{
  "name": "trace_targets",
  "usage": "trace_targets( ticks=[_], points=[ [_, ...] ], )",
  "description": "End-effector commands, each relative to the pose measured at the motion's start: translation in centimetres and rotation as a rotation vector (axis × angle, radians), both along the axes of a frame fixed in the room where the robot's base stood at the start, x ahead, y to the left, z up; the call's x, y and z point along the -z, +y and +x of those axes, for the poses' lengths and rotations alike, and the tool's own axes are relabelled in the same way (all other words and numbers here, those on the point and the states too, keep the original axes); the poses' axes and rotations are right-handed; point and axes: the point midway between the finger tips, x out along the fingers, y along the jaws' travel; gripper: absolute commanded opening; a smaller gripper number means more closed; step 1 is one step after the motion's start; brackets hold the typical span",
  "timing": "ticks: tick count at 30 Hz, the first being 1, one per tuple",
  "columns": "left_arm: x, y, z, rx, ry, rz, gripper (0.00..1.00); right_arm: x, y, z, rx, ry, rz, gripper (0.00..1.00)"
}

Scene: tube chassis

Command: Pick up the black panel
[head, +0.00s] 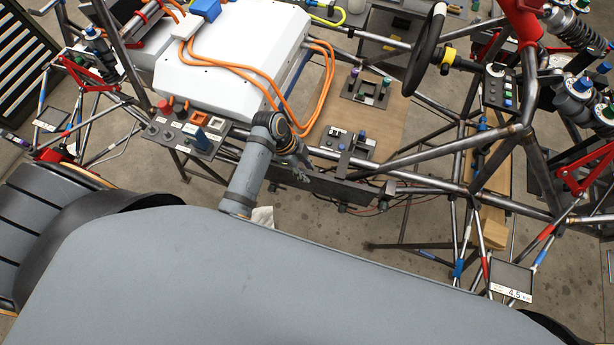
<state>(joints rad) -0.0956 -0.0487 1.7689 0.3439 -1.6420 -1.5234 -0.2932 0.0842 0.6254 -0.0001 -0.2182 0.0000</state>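A long dark panel (345,190) lies along the lower side rail of the tube chassis, just below my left gripper; I cannot be sure that it is the black panel. A flat black rectangle with a white numbered label (512,275) stands at the lower right of the chassis. My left gripper (303,170) points down to the right, close above the left part of the long panel. Its fingers are small and dark against the panel, so I cannot tell whether they touch it or are open. My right gripper is out of view.
A large white box (235,50) with orange cables (250,78) fills the upper left of the chassis. A grey switch strip (185,137) sits left of my arm. Tubes (470,190) crowd the right. A steering wheel (424,50) is at the top.

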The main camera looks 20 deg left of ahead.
Motion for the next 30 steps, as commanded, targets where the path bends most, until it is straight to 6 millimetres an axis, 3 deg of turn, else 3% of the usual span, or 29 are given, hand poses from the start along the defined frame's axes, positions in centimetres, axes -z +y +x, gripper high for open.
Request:
trace_targets(
  ticks=[3, 7, 14, 22, 30],
  points=[
    [1.4, -1.3, -0.1, 0.0, 0.006, -0.003, 0.32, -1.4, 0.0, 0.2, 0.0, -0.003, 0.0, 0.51],
    [3.3, -1.8, 0.0, 0.0, 0.003, -0.001, 0.32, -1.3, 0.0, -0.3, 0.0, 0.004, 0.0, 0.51],
    [3.8, -1.9, 0.0, 0.0, 0.001, 0.0, 0.32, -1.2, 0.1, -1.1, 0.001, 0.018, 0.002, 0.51],
    [3.8, -1.9, 0.1, 0.0, -0.001, 0.0, 0.0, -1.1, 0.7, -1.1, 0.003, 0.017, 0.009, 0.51],
    [3.8, -1.9, 0.1, -0.001, 0.0, 0.0, 0.0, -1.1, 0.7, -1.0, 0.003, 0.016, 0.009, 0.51]
  ],
)
